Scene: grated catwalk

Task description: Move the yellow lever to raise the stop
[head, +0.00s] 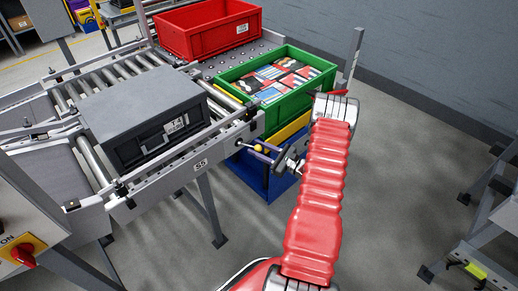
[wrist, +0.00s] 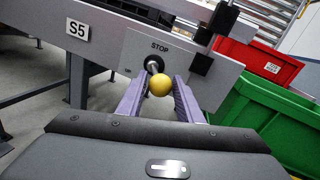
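The yellow lever is a short rod with a round yellow knob (wrist: 161,86) on a grey plate marked STOP (wrist: 140,48). In the head view the knob (head: 259,148) shows at the conveyor's front right corner. My gripper (wrist: 160,84) has two purple fingers, one on each side of the knob, with narrow gaps visible. The fingers look open, and I cannot tell whether either touches the knob. In the head view my gripper (head: 258,152) reaches in from the right, partly hidden by its own wrist. I cannot make out the stop itself.
A dark grey tote (head: 150,122) stands on the roller conveyor (head: 90,78). A green crate (head: 262,100) with packages and an empty red crate (head: 222,38) stand behind. The S5 sign (wrist: 77,30) is on the conveyor rail.

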